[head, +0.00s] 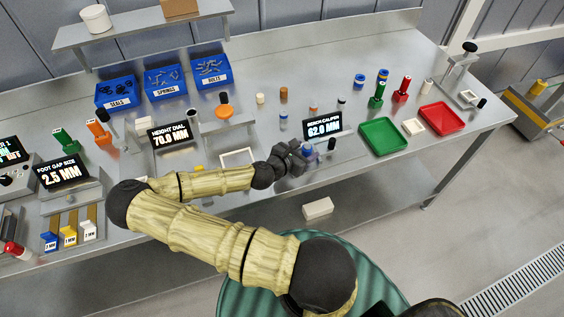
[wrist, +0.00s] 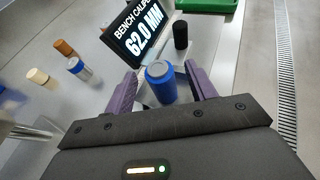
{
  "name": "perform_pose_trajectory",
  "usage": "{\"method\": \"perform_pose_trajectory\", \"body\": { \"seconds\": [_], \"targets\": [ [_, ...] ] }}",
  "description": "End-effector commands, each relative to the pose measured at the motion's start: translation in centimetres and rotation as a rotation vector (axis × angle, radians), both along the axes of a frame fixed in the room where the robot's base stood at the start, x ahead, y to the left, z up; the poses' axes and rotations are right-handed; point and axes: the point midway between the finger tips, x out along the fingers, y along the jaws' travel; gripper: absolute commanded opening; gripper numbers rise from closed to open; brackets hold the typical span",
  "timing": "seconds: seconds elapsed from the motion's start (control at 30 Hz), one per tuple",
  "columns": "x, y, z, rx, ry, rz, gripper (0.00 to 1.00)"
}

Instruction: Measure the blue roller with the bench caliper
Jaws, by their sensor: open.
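The blue roller (wrist: 161,84) stands upright between the two purple fingers of my gripper (wrist: 160,88) in the wrist view. The fingers are open, with a visible gap on each side of the roller. In the head view my gripper (head: 308,151) is just in front of the bench caliper display (head: 322,127), and it mostly hides the roller. The bench caliper display also shows in the wrist view (wrist: 138,32) and reads 62.0 MM. A black cylinder (wrist: 180,35) stands beside the display. What the roller rests on is largely hidden.
A blue-and-white cylinder (wrist: 79,69), a brown one (wrist: 64,48) and a cream one (wrist: 39,76) stand left of the display. A green tray (head: 383,137) and a red tray (head: 442,118) lie to the right. The height dial (head: 171,135) stands to the left.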

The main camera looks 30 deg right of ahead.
Motion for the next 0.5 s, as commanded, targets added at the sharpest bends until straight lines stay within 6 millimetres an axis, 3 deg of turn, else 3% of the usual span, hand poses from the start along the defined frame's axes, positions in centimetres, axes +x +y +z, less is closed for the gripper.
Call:
{"method": "perform_pose_trajectory", "body": {
  "seconds": [0.5],
  "targets": [
    [-1.9,7.5,3.0,0.000,-0.002,0.005,0.56]
  ]
}}
